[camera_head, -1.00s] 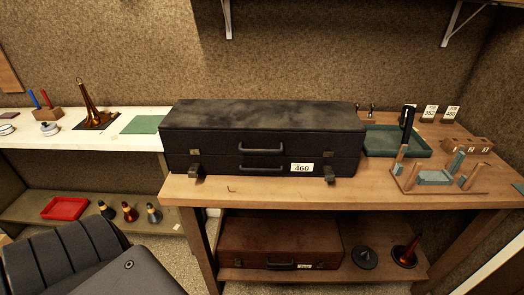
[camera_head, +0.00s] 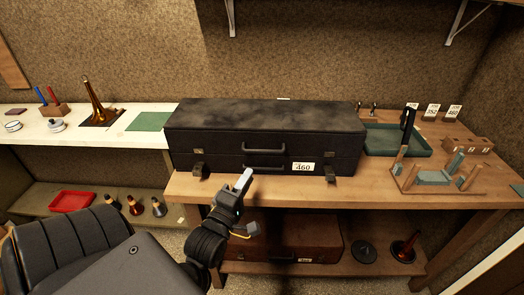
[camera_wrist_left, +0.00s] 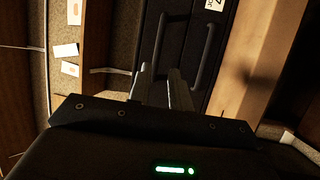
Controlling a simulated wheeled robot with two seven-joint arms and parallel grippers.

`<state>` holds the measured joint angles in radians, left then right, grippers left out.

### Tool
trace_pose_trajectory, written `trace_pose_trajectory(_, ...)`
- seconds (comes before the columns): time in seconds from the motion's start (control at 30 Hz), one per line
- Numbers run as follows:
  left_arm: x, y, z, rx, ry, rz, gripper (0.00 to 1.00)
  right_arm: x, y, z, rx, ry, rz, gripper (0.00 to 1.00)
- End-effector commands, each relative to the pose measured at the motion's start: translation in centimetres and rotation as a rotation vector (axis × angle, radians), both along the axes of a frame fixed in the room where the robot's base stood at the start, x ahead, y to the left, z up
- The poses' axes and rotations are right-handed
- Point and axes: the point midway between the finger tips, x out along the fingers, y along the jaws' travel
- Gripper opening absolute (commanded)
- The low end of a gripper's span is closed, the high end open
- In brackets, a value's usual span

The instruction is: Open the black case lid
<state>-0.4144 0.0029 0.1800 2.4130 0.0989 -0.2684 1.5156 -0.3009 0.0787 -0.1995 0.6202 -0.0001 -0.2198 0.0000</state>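The black case (camera_head: 265,117) lies shut on the wooden workbench, its lid down. It has a lid handle (camera_head: 265,148), a lower handle (camera_head: 262,169) and a white 460 tag (camera_head: 303,167). Metal latch pieces (camera_head: 198,171) (camera_head: 330,173) hang at both ends of its front. My left gripper (camera_head: 243,179) is in front of the case, just below the lower handle, apart from it as far as I can tell. My right gripper is out of view.
A brown case (camera_head: 300,238) sits on the lower shelf. A green tray (camera_head: 424,142) and a wooden stand (camera_head: 437,178) are right of the black case. A white bench (camera_head: 90,137) with a brass bell (camera_head: 94,100) is at left. Bench space before the case is narrow.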

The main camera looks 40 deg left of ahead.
Motion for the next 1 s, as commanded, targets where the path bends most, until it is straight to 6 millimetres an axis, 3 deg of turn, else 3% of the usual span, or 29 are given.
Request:
trace_pose_trajectory(0.27, 1.0, 0.4, 0.6, -0.010, -0.017, 0.000, 0.20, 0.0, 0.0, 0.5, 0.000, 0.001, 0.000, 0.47)
trace_pose_trajectory(0.7, 8.3, 2.2, 2.0, -0.010, -0.015, 0.001, 0.20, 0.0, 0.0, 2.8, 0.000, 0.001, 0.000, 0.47)
trace_pose_trajectory(1.0, 10.3, 2.7, 2.1, -0.009, -0.013, 0.000, 0.20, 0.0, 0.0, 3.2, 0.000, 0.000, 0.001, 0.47)
